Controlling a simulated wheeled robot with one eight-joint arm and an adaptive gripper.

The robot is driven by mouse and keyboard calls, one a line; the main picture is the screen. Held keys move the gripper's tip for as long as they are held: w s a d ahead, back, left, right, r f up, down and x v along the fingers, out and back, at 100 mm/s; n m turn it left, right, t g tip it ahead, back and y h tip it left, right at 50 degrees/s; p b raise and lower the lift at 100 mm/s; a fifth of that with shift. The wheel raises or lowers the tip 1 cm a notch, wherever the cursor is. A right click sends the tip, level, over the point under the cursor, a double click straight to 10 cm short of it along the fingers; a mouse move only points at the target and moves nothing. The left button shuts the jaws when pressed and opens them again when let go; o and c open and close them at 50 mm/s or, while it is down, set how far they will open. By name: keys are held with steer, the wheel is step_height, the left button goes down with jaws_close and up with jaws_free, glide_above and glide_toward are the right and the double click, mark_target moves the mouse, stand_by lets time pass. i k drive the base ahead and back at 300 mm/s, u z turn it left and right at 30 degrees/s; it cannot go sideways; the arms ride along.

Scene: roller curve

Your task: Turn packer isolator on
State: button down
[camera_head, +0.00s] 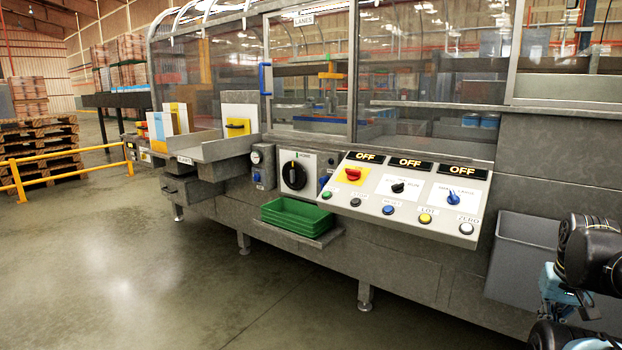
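A sloped white control panel (407,203) on the machine's front carries three rotary switches, each under a display reading OFF. The left one is a red knob (353,174) on a yellow plate. The middle is a black knob (397,187) and the right a blue knob (453,197). The small labels are too blurred to tell which is the packer isolator. Part of my arm (590,255) shows at the right edge, right of the panel and apart from it. My gripper's fingers are not visible.
Several push buttons line the panel's lower edge. A large black dial (293,175) is left of it, above green trays (296,216) on a shelf. A grey bin (522,262) hangs between the panel and my arm. The floor in front (230,290) is clear.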

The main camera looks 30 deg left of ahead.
mark_target(352, 174)
steer(key=u, duration=1.2)
steer(key=k, duration=1.25)
steer(key=z, duration=0.6)
steer(key=i, duration=1.9)
steer(key=u, duration=0.75)
steer(key=i, duration=0.25)
steer(key=u, duration=0.25)
